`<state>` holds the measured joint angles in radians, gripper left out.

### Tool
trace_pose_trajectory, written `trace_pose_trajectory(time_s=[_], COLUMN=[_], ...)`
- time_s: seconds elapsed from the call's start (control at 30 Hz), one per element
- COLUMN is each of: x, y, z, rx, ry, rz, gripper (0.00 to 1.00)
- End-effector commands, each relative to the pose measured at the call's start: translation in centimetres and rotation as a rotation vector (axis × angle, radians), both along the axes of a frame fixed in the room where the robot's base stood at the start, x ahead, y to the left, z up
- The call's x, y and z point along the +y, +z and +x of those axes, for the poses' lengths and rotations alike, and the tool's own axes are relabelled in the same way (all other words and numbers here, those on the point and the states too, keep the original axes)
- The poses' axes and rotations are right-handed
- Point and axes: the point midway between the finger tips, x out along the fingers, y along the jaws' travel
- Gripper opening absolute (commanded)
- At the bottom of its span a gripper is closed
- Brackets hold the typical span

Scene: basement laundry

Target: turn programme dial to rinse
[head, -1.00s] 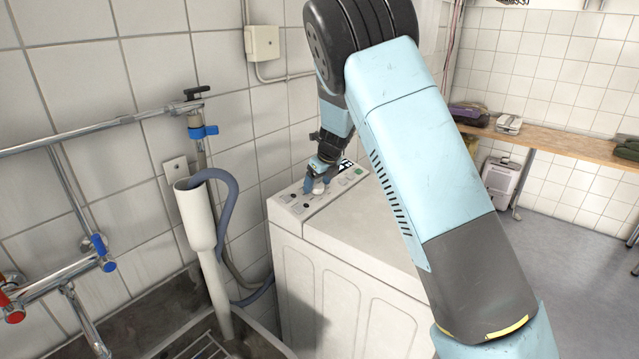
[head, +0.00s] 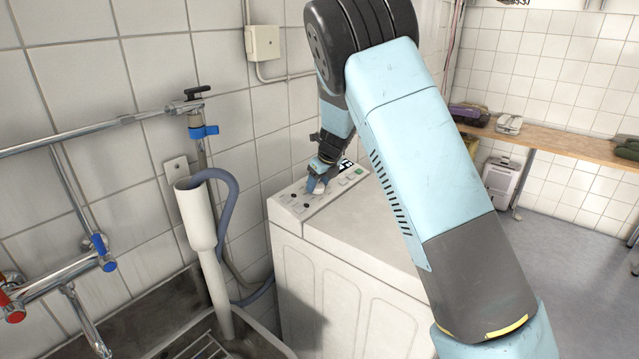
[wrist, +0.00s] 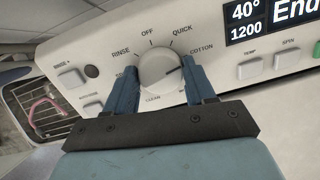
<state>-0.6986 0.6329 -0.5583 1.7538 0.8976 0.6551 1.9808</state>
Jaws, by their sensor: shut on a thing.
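The programme dial (wrist: 160,68) is a round, pale knob on the washing machine's control panel. In the wrist view the labels around it read RINSE, OFF, QUICK, COTTON and CLEAN; one label at the left is partly hidden by a finger. A small dark mark on the dial's face seems to lie on its right side, towards COTTON. My gripper (wrist: 161,72) has one blue finger on each side of the dial and is shut on it. In the head view my gripper (head: 317,187) reaches down to the panel, and its fingers largely hide the dial.
The white washing machine (head: 345,255) stands against the tiled wall. A display (wrist: 270,18) and several buttons lie right of the dial, and more buttons at its left. A sink (head: 190,340) with a white standpipe (head: 199,222) and grey hose is at the left.

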Motion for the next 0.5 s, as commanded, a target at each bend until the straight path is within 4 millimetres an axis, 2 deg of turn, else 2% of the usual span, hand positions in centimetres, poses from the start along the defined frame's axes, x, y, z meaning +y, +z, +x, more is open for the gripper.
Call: trace_pose_trajectory(time_s=[0.27, 0.5], x=[-0.15, -0.17], y=[-0.03, 0.04], z=[0.09, 0.11], rx=[-0.013, -0.049], ry=[0.052, 0.203], rz=[-0.014, -0.038], gripper=[0.24, 0.24])
